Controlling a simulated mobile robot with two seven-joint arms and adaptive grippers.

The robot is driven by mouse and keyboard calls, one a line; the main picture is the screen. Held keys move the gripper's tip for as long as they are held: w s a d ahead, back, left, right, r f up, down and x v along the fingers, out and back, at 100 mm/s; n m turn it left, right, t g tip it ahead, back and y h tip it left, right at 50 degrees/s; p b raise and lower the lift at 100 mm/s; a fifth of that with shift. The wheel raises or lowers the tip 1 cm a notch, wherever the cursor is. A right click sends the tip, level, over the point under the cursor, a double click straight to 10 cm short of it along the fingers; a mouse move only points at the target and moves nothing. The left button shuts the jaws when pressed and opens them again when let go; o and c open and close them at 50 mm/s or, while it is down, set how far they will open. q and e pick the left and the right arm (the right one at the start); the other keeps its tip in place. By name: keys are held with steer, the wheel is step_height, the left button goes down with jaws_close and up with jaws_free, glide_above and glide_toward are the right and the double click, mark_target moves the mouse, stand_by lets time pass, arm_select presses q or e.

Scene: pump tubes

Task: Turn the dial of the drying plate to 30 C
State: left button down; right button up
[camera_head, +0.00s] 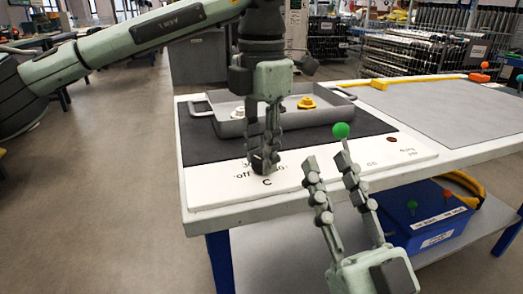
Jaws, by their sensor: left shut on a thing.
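The drying plate has a dark grey top (370,124) and a white front panel (222,192). The dial (258,166) is a small black knob on that panel, at its left part. My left gripper (266,162) points down onto the dial, with its fingers closed on it. The fingers hide much of the dial, so its pointer cannot be read. Printed marks "off" and "C" show around it, and others are partly covered. My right gripper (327,161) is open and empty, fingers pointing up, in front of the panel's right part.
A grey tray (340,110) with yellow and white parts stands on the plate behind my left gripper. A green ball on a stem (341,131) shows by my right fingertips. A blue bin (425,222) sits on the lower shelf. The table's right side (460,110) is mostly clear.

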mark_target(262, 159)
stand_by(0.3)
arm_select(q)
steer(key=c, duration=1.4)
jaws_free()
steer(key=shift+o, duration=1.1)
arm_select(e)
steer(key=shift+f, duration=0.3)
arm_select(q)
step_height(262, 159, up, 12)
arm_select(e)
steer(key=shift+r, duration=0.15)
